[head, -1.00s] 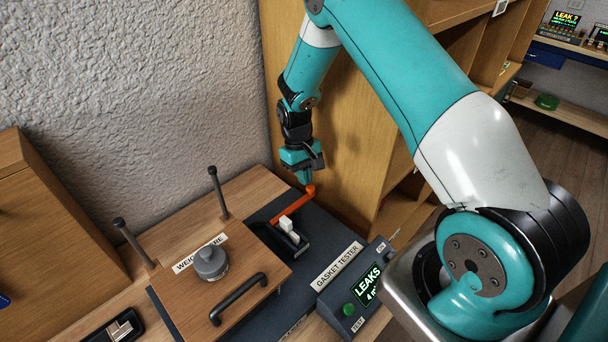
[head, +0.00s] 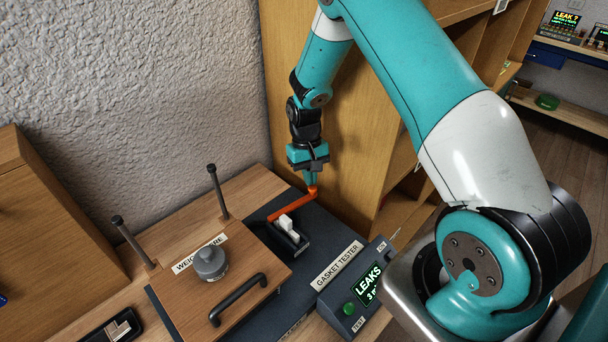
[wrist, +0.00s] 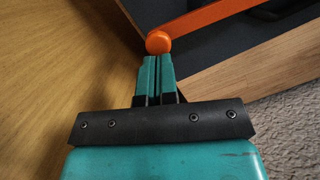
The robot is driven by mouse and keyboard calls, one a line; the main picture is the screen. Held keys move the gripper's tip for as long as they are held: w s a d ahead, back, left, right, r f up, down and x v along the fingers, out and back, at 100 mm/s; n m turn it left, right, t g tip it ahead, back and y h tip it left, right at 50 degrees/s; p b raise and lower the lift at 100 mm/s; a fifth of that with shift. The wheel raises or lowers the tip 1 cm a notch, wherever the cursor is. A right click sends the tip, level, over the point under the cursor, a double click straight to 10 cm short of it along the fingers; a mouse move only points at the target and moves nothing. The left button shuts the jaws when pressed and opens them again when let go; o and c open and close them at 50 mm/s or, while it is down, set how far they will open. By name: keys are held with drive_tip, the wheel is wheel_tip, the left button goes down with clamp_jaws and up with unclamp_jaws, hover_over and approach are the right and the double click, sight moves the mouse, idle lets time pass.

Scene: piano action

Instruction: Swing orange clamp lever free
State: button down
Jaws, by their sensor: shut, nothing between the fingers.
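The orange clamp lever (head: 291,206) lies at the back right of the dark gasket tester base (head: 322,226), with a round knob at its right end. It runs from beside the wooden lid to that knob. My gripper (head: 312,183) points down at the knob, its fingertips close above or against it. In the wrist view the shut fingers (wrist: 158,78) end right at the orange knob (wrist: 158,42), and the lever arm (wrist: 215,15) runs off to the upper right. Whether the tips touch the knob is hard to tell. Nothing is between the fingers.
The wooden lid (head: 180,300) carries a grey weight (head: 210,264) and a black handle (head: 238,300). Two dark posts stand behind it. A white block (head: 287,224) sits near the lever. The tester's display box (head: 356,299) reads LEAKS. A wooden cabinet (head: 345,130) stands close behind my gripper.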

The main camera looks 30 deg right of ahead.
drive_tip(key=m, duration=0.1)
drive_tip(key=s+m, duration=0.2)
drive_tip(key=shift+s+d+m+y+b, duration=0.1)
drive_tip(key=shift+d+m+y+b, duration=0.2)
drive_tip(key=shift+y+b, duration=0.1)
drive_tip(key=s+a+m+t+y, duration=0.1)
drive_tip(key=s+a+m+t, duration=0.1)
drive_tip(key=s+m, duration=0.4)
drive_tip(key=a+m, duration=0.1)
drive_tip(key=m, duration=0.3)
drive_tip(key=shift+m+b, duration=0.3)
drive_tip(key=shift+m, duration=0.1)
drive_tip(key=shift+s+a, duration=0.1)
drive_tip(key=shift+a, duration=0.1)
drive_tip(key=d+r+b, duration=0.2)
drive_tip(key=d+r, duration=0.2)
drive_tip(key=r, duration=1.3)
drive_tip(key=shift+w, duration=0.25)
drive_tip(key=shift+a, duration=0.1)
